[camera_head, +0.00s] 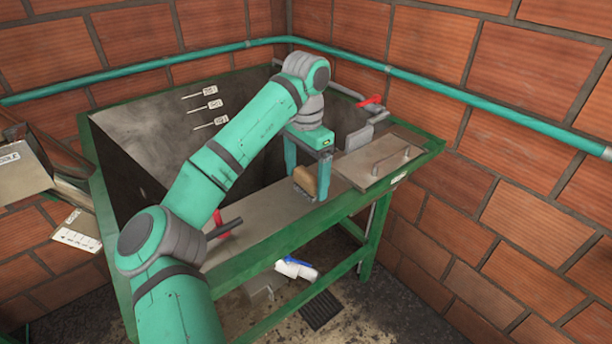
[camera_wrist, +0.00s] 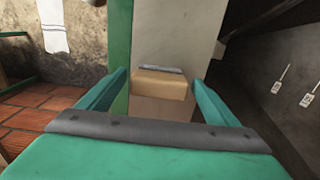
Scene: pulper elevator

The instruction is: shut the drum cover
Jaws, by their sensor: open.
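My gripper (camera_head: 308,184) is open and points down over the front ledge of the green-framed metal trough. A tan block-like brush (camera_head: 304,179) is at its fingertips; in the wrist view the brush (camera_wrist: 161,83) shows between the two fingers, with gaps at the sides. I cannot tell for sure which part is the drum cover. A flat metal plate (camera_head: 379,161) with a bar handle lies at the trough's right end, right of my gripper. A grey metal part with a white label (camera_head: 18,172) is cut off at the left edge.
The ledge (camera_head: 262,213) runs under my arm. A red-handled valve (camera_head: 222,226) is on it; another red handle (camera_head: 370,101) is at the back. The trough's deep inside (camera_head: 150,130) is open. A white-and-blue bottle (camera_head: 297,269) and a dark grate (camera_head: 320,310) lie below. Brick walls close the back and right.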

